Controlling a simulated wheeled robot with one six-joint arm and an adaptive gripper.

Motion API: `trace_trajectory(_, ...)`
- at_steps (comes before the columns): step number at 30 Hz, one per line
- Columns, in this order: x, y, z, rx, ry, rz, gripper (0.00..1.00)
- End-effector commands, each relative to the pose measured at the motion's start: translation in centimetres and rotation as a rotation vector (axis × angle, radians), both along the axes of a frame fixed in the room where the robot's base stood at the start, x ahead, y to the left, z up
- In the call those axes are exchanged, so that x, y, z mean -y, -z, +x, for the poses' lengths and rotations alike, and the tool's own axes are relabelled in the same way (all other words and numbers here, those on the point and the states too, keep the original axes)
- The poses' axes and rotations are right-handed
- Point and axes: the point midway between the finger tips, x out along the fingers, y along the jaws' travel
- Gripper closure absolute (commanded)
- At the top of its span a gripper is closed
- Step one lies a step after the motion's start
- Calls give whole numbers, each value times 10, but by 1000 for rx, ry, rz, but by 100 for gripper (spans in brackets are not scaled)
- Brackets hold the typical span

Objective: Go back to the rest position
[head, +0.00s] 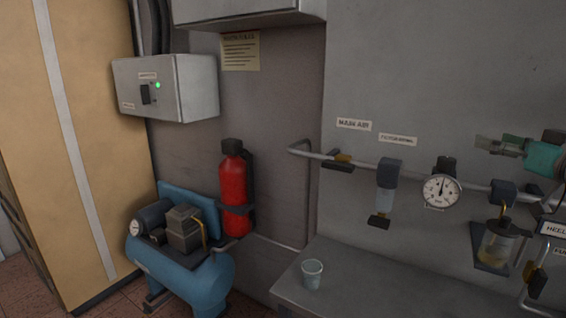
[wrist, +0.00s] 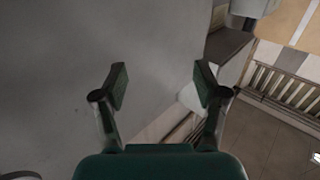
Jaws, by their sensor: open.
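My gripper (wrist: 160,88) shows in the wrist view with its two dark green finger pads spread apart. It is open, and nothing is between the fingers. Beyond it are a plain grey surface and, at the right, a tiled floor.
A grey bench (head: 370,295) carries a small light-blue cup (head: 312,273). Above it run an air pipe and a gauge (head: 441,191). A red extinguisher (head: 234,188) hangs behind a blue compressor (head: 185,270). A slatted rack (wrist: 285,88) stands at the right in the wrist view.

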Motion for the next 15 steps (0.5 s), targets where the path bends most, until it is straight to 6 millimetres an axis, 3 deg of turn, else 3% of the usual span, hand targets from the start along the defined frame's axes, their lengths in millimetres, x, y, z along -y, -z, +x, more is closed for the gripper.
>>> trace_trajectory(10,-4,28,6,-5,12,34,28)
trace_trajectory(15,-8,52,10,-8,24,62,28)
